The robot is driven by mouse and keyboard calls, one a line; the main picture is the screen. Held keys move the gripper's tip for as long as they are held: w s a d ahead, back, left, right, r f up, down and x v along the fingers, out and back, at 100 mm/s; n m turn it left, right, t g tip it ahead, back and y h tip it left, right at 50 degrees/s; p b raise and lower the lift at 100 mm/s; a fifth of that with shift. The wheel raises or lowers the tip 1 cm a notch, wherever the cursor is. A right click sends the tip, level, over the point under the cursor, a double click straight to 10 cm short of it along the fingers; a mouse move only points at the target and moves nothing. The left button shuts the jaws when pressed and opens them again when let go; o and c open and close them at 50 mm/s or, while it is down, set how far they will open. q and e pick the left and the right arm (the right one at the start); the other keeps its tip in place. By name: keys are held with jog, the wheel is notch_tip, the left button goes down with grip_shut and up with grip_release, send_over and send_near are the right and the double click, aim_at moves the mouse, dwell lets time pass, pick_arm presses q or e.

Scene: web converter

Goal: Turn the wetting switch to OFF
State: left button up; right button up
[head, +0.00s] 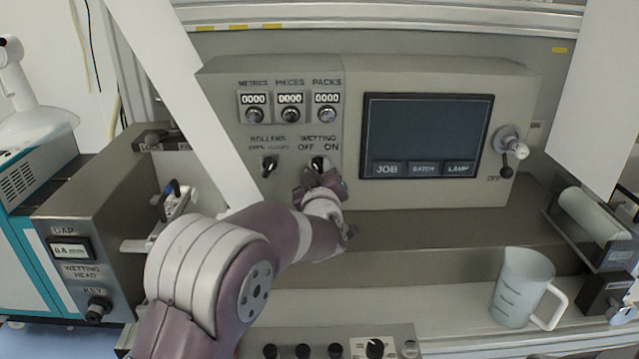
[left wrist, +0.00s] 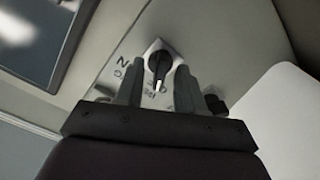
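The wetting switch (head: 319,162) is a small black knob below the OFF and ON labels on the grey control panel (head: 225,110). In the left wrist view the black knob (left wrist: 160,63) sits on a light plate, with a white mark at its lower end. I cannot tell surely which label it points to. My left gripper (head: 320,180) is just in front of and below the switch. Its two fingers (left wrist: 158,88) stand apart, one on each side of the knob in the picture, with nothing held. Contact with the knob is not visible. My right gripper is not in view.
The rollers switch (head: 269,166) is close on the left. Three counters with knobs (head: 290,115) are above. A dark screen (head: 420,130) and a lever knob (head: 508,145) are at right. A measuring jug (head: 522,288) stands on the ledge at lower right.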

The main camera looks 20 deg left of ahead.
pick_arm(q)
jog(key=b+v, duration=0.1)
jog(key=v, duration=1.1)
jog(key=s+a+f+m+g+h+p, duration=0.1)
jog(key=s+f+m+g+p, duration=0.2)
jog(key=s, duration=0.4)
jog(key=s+a+f+m+g+h+p, duration=0.1)
jog(key=s+f+m+g+h+p, duration=0.1)
jog(key=s+f+g, duration=0.4)
jog(key=s+a+f+m+g+h+p, duration=0.1)
jog(key=s+f+m+g+h+p, duration=0.1)
jog(key=s+f+m+g+p, duration=0.2)
jog(key=shift+s+a+f+m+g, duration=0.1)
jog(key=shift+s+f+g, duration=0.15)
jog(key=shift+s+g, duration=0.5)
jog(key=shift+s+f+m+g, duration=0.1)
jog(key=shift+s+f+g, duration=0.15)
jog(key=shift+s, duration=0.9)
jog(key=shift+s+a+f+m+g, duration=0.1)
jog(key=shift+s+f+g, duration=0.1)
jog(key=shift+s+g, duration=0.55)
jog(key=shift+s+f, duration=0.1)
jog(key=shift+s, duration=0.25)
